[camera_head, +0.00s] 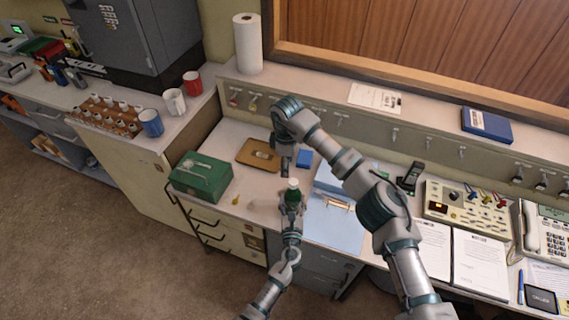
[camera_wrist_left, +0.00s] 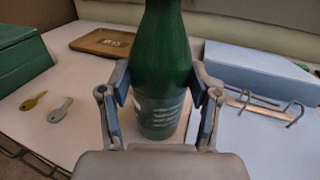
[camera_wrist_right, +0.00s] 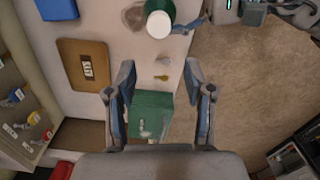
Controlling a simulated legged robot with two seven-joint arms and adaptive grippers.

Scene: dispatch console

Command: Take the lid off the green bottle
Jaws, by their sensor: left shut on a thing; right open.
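The green bottle (camera_head: 293,197) stands upright at the desk's front with a white lid (camera_head: 293,183) on top. My left gripper (camera_head: 291,208) is shut around its lower body; the left wrist view shows the bottle (camera_wrist_left: 165,50) between both fingers, its lid out of frame. My right gripper (camera_head: 284,168) is open and empty, pointing down just behind and left of the bottle. In the right wrist view the lid (camera_wrist_right: 158,24) appears from above, beyond the open fingertips (camera_wrist_right: 160,82) and not between them.
A green box (camera_head: 203,176) and brown tray (camera_head: 259,154) lie left of the bottle; small keys (camera_wrist_left: 48,104) lie near the box. A blue binder (camera_head: 333,222) is close on the right. The wall ledge (camera_head: 330,112) rises behind the desk.

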